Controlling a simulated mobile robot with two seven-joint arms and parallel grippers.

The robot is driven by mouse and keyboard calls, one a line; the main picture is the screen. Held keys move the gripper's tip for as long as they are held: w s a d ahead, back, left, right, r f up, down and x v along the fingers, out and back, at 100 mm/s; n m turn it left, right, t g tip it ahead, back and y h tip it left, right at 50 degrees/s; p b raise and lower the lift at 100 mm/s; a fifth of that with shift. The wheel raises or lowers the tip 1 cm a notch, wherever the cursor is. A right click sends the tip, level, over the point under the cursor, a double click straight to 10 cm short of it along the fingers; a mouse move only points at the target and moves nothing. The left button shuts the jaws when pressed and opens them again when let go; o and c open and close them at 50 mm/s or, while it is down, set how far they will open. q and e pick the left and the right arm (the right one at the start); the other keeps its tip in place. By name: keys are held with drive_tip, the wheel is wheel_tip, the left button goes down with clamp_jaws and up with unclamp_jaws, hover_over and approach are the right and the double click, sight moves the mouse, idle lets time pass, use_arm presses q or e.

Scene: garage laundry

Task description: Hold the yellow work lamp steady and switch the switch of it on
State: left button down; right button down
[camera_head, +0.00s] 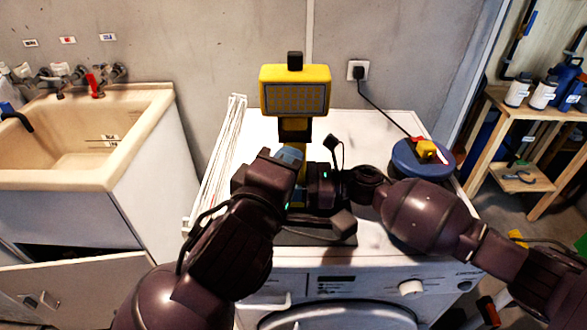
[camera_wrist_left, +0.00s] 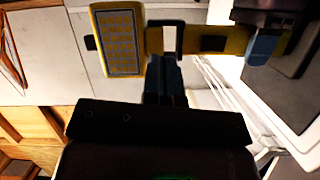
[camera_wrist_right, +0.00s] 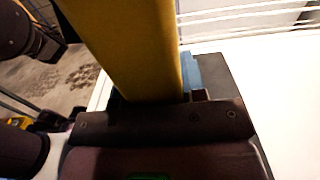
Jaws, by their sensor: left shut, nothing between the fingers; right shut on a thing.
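The yellow work lamp (camera_head: 296,92) stands upright on the white washing machine, its gridded panel facing me without a clear glow. Its yellow post runs down behind my grippers. My left gripper (camera_head: 289,156) is shut and empty, its blue fingertips in front of the post below the lamp head. In the left wrist view the lamp head (camera_wrist_left: 120,42) lies sideways just beyond these fingertips (camera_wrist_left: 165,75). My right gripper (camera_wrist_right: 188,78) is shut on the yellow post (camera_wrist_right: 130,45), lower down; in the head view its fingertips are mostly hidden. I cannot make out the switch.
A black cable runs to the wall socket (camera_head: 357,71). A sink (camera_head: 80,130) is left; a wooden shelf (camera_head: 530,110) is right.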

use_arm(q)
drive_tip(key=s+d+r+m+g+h, duration=0.2)
drive_tip(key=d+r+m+g+h, duration=0.3)
drive_tip(key=d+r+m, duration=0.9)
drive_tip(key=s+a+f+m+g+y, duration=0.1)
drive_tip(key=a+f+m+g+y, duration=0.3)
drive_tip(key=a+f+m+y, duration=0.7)
drive_tip(key=shift+a+m+g, duration=0.4)
drive_tip(key=shift+a+m, duration=0.65)
drive_tip(key=shift+m, duration=1.35)
drive_tip(key=shift+f, duration=0.1)
